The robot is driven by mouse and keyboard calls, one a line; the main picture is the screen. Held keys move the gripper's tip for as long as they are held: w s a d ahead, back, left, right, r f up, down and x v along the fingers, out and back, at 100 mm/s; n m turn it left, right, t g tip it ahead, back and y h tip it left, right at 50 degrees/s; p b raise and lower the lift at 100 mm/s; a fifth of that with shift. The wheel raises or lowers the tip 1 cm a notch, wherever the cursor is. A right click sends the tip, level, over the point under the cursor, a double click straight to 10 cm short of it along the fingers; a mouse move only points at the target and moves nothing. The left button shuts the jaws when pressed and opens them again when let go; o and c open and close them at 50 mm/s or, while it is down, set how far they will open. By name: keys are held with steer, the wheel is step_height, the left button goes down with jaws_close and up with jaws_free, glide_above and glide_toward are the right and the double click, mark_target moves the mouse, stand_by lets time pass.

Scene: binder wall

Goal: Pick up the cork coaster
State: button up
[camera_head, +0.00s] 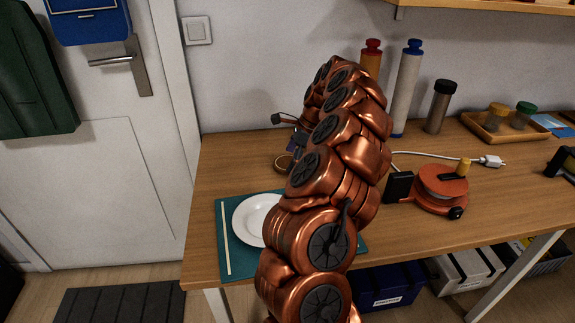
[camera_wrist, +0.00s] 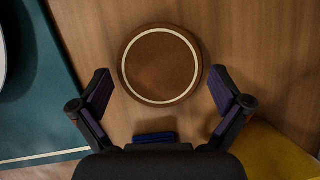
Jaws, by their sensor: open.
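The cork coaster (camera_wrist: 159,64) is a round brown disc with a pale ring near its rim. It lies flat on the wooden table. In the wrist view it sits just ahead of my gripper (camera_wrist: 160,92), centred between the two open fingers and touching neither. In the head view a small part of the coaster (camera_head: 284,162) shows at the left of my arm. My arm hides most of my gripper there.
A white plate (camera_head: 250,217) rests on a teal placemat (camera_head: 224,262) left of the coaster. An orange cable reel (camera_head: 440,187), bottles and a wooden tray (camera_head: 490,130) stand to the right. A yellow thing (camera_wrist: 272,150) is near the right finger. The wall is behind.

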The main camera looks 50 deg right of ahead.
steer(key=c, duration=0.8)
steer(key=shift+o, duration=0.2)
steer(key=shift+r, duration=0.1)
